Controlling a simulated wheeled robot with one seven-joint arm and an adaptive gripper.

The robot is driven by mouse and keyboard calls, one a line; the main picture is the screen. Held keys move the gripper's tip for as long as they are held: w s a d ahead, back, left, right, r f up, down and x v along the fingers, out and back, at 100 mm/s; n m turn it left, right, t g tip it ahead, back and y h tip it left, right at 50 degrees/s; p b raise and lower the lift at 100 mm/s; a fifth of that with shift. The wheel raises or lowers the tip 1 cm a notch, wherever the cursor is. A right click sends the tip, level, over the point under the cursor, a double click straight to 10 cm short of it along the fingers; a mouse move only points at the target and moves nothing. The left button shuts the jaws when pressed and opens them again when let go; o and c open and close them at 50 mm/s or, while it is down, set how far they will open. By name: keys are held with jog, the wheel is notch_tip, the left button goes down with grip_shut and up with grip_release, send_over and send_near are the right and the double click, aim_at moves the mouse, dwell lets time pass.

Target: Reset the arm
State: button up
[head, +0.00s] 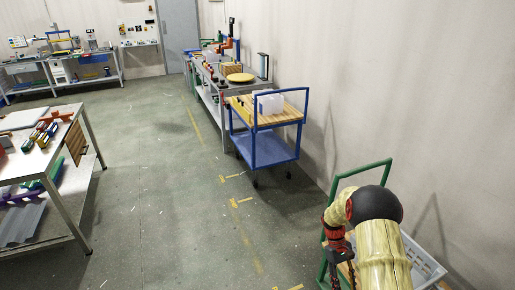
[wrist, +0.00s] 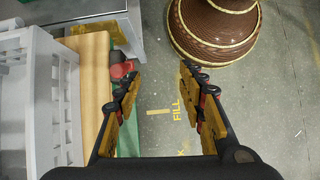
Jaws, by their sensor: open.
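My arm (head: 380,258) is at the lower right of the head view, bent, with a dark round joint (head: 377,204) at its top. It stands over a green-framed cart by the wall. My gripper (wrist: 160,82) shows in the wrist view with its two yellow-padded fingers spread apart and nothing between them. It points down past the edge of a wooden board (wrist: 92,75), with grey floor below the gap. In the head view the red and black gripper parts are partly hidden by the arm.
A white crate (wrist: 42,110) lies close left of my gripper. The cart's green frame (head: 361,170) rises beside my arm. A blue cart (head: 268,149) stands farther along the wall. A workbench (head: 72,118) is at left, with grey corrugated sheets (head: 22,226) on its lower shelf. The middle floor is clear.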

jog(key=s+a+r+m+t+y, duration=0.1)
jog(key=s+a+r+m+t, duration=0.2)
jog(key=r, duration=0.7)
jog(key=s+a+r+t, duration=0.1)
jog(key=s+a+r, duration=0.3)
jog(key=r, duration=0.6)
jog(key=s+a+r+t, duration=0.3)
jog(key=s+r, duration=0.5)
jog(key=r, duration=0.3)
jog(key=s+a+r+t+y+p, duration=0.1)
jog(key=s+a+r+t, duration=0.3)
jog(key=s+r, duration=0.4)
notch_tip(320, 180, up, 3)
jog(key=shift+s+r+m+t, duration=0.1)
jog(key=shift+s+m+t, duration=0.25)
jog(key=shift+t, duration=0.25)
